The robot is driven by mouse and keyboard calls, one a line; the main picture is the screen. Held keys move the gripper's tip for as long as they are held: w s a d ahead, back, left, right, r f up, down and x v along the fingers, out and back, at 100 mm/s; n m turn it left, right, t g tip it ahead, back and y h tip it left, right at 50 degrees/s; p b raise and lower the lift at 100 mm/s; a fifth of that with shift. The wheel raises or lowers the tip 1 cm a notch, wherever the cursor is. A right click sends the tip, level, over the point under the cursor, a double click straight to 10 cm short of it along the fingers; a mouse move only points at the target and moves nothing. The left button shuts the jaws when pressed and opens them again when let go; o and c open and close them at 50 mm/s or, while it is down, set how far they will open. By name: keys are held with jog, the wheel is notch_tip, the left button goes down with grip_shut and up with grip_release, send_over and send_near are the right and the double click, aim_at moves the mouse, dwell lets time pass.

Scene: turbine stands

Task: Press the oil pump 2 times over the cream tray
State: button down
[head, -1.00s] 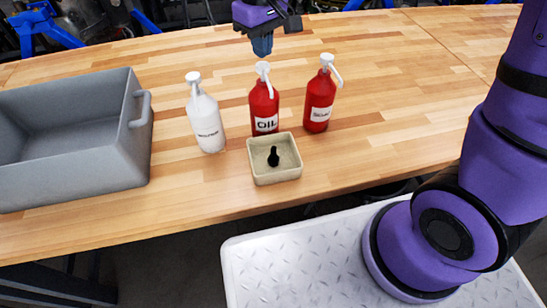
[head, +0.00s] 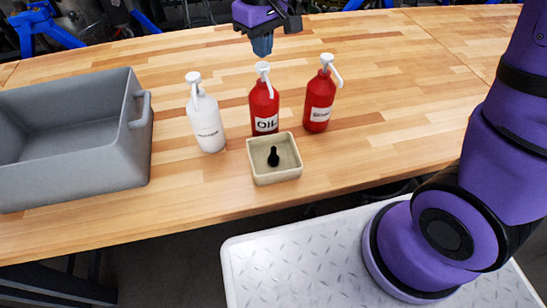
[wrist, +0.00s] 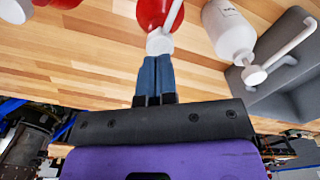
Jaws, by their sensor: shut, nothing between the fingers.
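The oil pump is a red bottle (head: 263,100) with a white pump head and an "OIL" label, upright on the wooden table in the head view. The cream tray (head: 290,174) stands right in front of it, with a small black object (head: 273,157) inside. My gripper (head: 263,52) is shut and empty, its blue fingers pointing down just above the white pump head. In the wrist view, the shut fingertips (wrist: 155,60) are close to the white pump head (wrist: 160,42); I cannot tell whether they touch.
A white pump bottle (head: 206,122) stands left of the oil bottle, and another red pump bottle (head: 318,103) stands to its right. A grey bin (head: 135,155) is at the far left. The table's right side is clear.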

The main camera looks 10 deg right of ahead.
aim_at(263, 65)
jog(key=shift+f, duration=0.15)
jog(key=shift+f, duration=1.65)
jog(key=shift+r, duration=1.15)
jog(key=shift+f, duration=0.15)
jog(key=shift+f, duration=1)
jog(key=shift+r, duration=1.15)
